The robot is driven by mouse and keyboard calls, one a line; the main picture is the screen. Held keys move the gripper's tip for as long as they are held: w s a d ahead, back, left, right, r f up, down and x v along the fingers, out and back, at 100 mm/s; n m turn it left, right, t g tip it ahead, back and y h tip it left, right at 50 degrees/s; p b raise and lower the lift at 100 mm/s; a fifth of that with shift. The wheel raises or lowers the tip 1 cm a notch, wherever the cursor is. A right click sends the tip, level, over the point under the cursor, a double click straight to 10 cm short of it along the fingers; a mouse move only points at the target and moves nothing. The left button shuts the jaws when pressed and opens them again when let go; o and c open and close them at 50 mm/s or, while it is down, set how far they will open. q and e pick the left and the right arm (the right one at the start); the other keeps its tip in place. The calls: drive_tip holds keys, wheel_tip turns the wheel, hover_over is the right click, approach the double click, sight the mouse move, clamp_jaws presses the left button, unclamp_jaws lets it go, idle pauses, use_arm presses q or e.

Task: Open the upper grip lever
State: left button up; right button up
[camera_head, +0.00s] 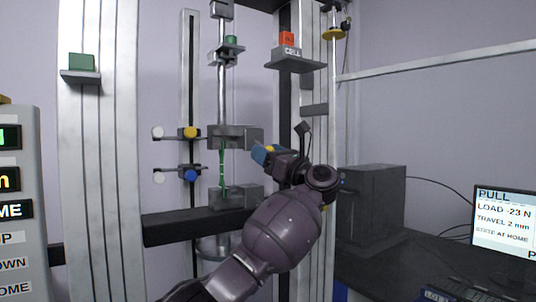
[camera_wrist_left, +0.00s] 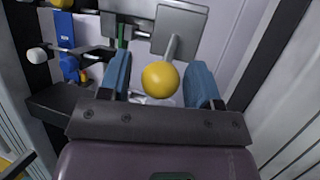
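The upper grip (camera_head: 228,137) is a grey block on the test frame, with a green strip (camera_head: 222,165) hanging below it to the lower grip (camera_head: 240,197). A lever with a yellow ball knob (camera_wrist_left: 160,79) sticks out from a grey block (camera_wrist_left: 181,30) in the left wrist view. A bit of yellow knob (camera_head: 270,148) also shows beside the upper grip in the head view. My left gripper (camera_wrist_left: 158,75) is open, with its blue fingers on either side of the knob and gaps visible on both sides. My right gripper is not in view.
Yellow (camera_head: 190,132) and blue (camera_head: 190,175) clamps sit on a post to the left. A black box (camera_head: 372,205) and a screen (camera_head: 505,222) reading PULL, LOAD -23 N stand at right. A shelf labelled CELL (camera_head: 295,62) is above my gripper.

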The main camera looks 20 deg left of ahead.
use_arm(q)
clamp_jaws()
